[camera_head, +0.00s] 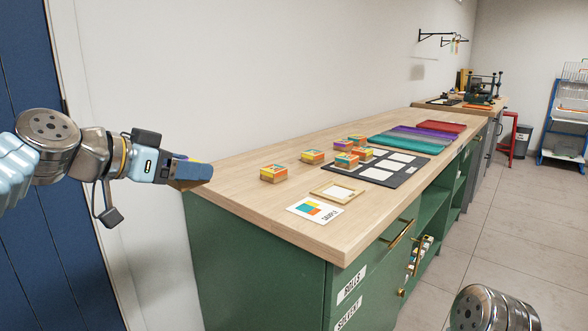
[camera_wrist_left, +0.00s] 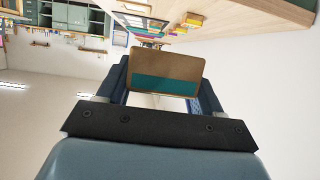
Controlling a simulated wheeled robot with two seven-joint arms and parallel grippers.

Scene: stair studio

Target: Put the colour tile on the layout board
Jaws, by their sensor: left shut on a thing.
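My left gripper (camera_head: 190,172) is shut on a colour tile (camera_head: 195,184), a small wooden block held at the left end of the counter. In the left wrist view the tile (camera_wrist_left: 165,65) sits between the fingers, with a brown face and a teal band. The layout board (camera_head: 406,172) is dark with pale rectangular cells and lies on the counter, to the right of and apart from the gripper. Some blocks (camera_head: 346,160) stand at its left part; their exact cells are unclear. My right gripper is out of view; only part of that arm shows at the lower right.
The wooden counter (camera_head: 235,182) holds loose blocks (camera_head: 273,173), a small wooden frame (camera_head: 338,191), a sample card (camera_head: 315,208) and coloured sheets (camera_head: 405,142) behind the board. A blue door (camera_head: 40,240) stands at left.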

